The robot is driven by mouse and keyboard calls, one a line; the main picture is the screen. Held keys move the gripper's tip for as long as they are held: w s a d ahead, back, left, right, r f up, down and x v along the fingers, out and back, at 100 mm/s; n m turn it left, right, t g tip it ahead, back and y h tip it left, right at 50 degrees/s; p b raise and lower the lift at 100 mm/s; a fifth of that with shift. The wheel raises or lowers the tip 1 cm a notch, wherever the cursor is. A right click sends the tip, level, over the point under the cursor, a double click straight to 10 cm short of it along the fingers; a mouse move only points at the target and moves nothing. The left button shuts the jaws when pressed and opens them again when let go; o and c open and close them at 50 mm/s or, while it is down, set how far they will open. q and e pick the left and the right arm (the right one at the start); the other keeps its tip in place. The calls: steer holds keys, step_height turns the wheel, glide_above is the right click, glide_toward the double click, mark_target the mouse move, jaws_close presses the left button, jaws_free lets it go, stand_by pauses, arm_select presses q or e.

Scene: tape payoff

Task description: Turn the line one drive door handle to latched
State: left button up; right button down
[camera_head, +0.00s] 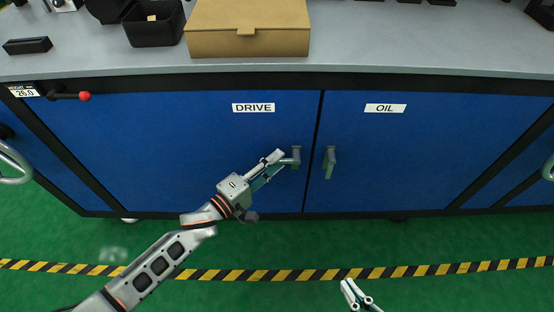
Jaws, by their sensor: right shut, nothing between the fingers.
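The DRIVE door (170,140) is blue and looks closed, with a white DRIVE label (253,107). Its grey handle (296,155) is near the door's right edge, and its lever appears to point left, roughly level. My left gripper (281,160) is at this handle, its two fingers apart above and below the lever's end. Whether they touch it cannot be told, and the fingers partly hide the lever. My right gripper (358,294) is at the bottom edge of the view, low over the floor, shut and empty, away from the doors.
The OIL door (420,150), right of the DRIVE door, has a grey handle (329,163) hanging down. A red-knobbed lever (84,96) sticks out at the upper left. A cardboard box (249,28) and a black bin (153,30) stand on the bench top. The green floor in front is clear.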

arm_select(q)
steer(key=shift+w+d, duration=0.45)
arm_select(e)
steer(key=shift+w+a+r, duration=0.15)
steer(key=shift+w+r, duration=0.3)
steer(key=shift+r, duration=0.15)
arm_select(q)
jaws_close()
arm_select(e)
steer(key=shift+s+f, duration=0.2)
steer(key=shift+f, duration=0.05)
